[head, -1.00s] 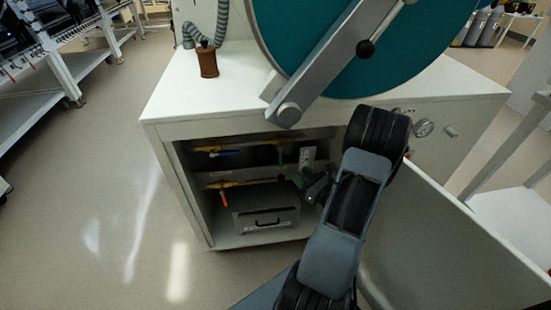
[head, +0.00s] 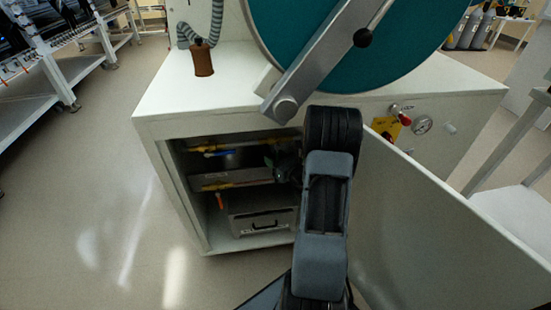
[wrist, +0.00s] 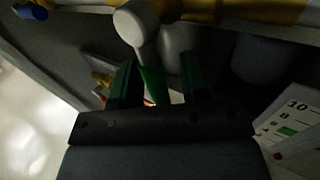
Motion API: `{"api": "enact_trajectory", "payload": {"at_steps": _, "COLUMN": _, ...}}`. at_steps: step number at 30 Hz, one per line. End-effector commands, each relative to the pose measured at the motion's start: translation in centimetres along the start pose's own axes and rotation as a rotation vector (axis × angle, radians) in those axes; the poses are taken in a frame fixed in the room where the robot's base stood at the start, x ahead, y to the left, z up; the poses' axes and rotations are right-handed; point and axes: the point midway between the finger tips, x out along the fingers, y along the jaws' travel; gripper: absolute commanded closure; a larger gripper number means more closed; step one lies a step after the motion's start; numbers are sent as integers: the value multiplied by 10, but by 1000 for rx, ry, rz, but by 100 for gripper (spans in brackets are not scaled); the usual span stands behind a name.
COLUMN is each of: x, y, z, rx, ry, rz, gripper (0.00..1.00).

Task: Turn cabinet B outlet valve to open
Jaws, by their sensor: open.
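The open white cabinet (head: 160,185) stands under a glovebox. Inside, an upper yellow pipe (head: 200,149) has a blue handle (head: 219,154), and a lower yellow pipe (head: 215,187) has an orange handle (head: 220,202). I cannot read which valve is the outlet. In the wrist view, a green valve handle (wrist: 151,80) with a pale round hub (wrist: 135,22) hangs below a yellow pipe (wrist: 240,10). My gripper (wrist: 158,78) is open, with its dark green fingers on either side of this handle. Contact cannot be told. My arm hides this spot in the head view.
A grey case with a black handle (head: 264,224) sits on the cabinet floor. The open door (head: 415,220) stands to the right of my arm. A card with a scale (wrist: 292,128) is right of my gripper.

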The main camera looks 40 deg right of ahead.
Motion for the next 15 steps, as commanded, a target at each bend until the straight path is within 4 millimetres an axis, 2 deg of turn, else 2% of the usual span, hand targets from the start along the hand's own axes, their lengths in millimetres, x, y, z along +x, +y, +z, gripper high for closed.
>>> {"api": "enact_trajectory", "payload": {"at_steps": 5, "x": 0, "y": 0, "z": 0, "rx": 0, "ry": 0, "rz": 0, "gripper": 59}}
{"api": "enact_trajectory", "payload": {"at_steps": 15, "x": 0, "y": 0, "z": 0, "rx": 0, "ry": 0, "rz": 1, "gripper": 90}}
